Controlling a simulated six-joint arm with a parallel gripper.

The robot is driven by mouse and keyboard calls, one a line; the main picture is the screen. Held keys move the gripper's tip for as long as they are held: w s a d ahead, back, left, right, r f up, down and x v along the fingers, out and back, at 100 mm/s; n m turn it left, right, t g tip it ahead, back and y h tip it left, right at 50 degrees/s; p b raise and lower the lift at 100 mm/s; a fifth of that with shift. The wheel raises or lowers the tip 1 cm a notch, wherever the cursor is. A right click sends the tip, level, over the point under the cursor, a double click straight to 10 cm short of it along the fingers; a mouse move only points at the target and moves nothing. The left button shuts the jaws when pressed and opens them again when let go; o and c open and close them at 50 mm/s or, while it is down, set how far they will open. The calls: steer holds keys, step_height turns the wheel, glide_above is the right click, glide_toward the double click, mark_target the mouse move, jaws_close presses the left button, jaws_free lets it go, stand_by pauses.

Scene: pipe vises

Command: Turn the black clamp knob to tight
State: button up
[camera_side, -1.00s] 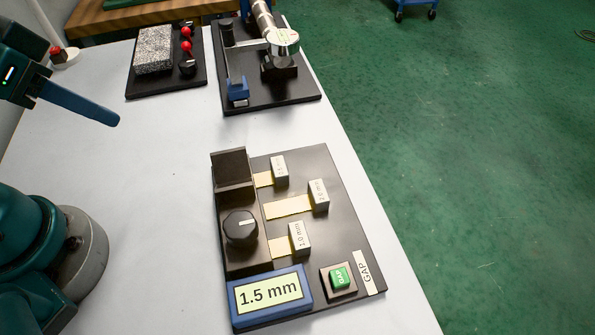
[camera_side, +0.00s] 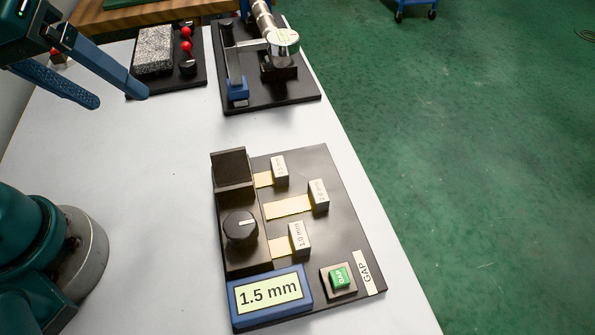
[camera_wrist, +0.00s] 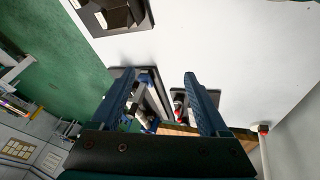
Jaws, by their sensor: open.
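A round black knob (camera_side: 240,226) with a pale pointer line stands on the black block of the gap board (camera_side: 340,236), in the lower middle of the side view. Another small black knob (camera_side: 187,67) is on the board with the granite block at the back left. I cannot read a tight mark at either knob. My gripper (camera_side: 115,97) is open and empty above the table's left side, near the granite board and well away from the gap board. Its two blue fingers stand apart in the wrist view (camera_wrist: 158,80).
A blue-framed display (camera_side: 269,294) reads 1.5 mm, with a green button (camera_side: 340,278) beside it. Labelled gauge blocks (camera_side: 300,238) sit on the gap board. A dial fixture (camera_side: 284,42) stands at the back. White table between the boards is clear.

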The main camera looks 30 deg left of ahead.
steer(key=w+d+n+g, duration=0.3)
steer(key=d, duration=0.6)
steer(key=m+g, duration=0.2)
glide_above(240, 224)
steer(key=f, duration=0.5)
steer(key=shift+w+a+f, duration=0.15)
steer(key=shift+w, duration=0.1)
steer(key=shift+s+f, duration=0.25)
steer(key=shift+f, duration=2.45)
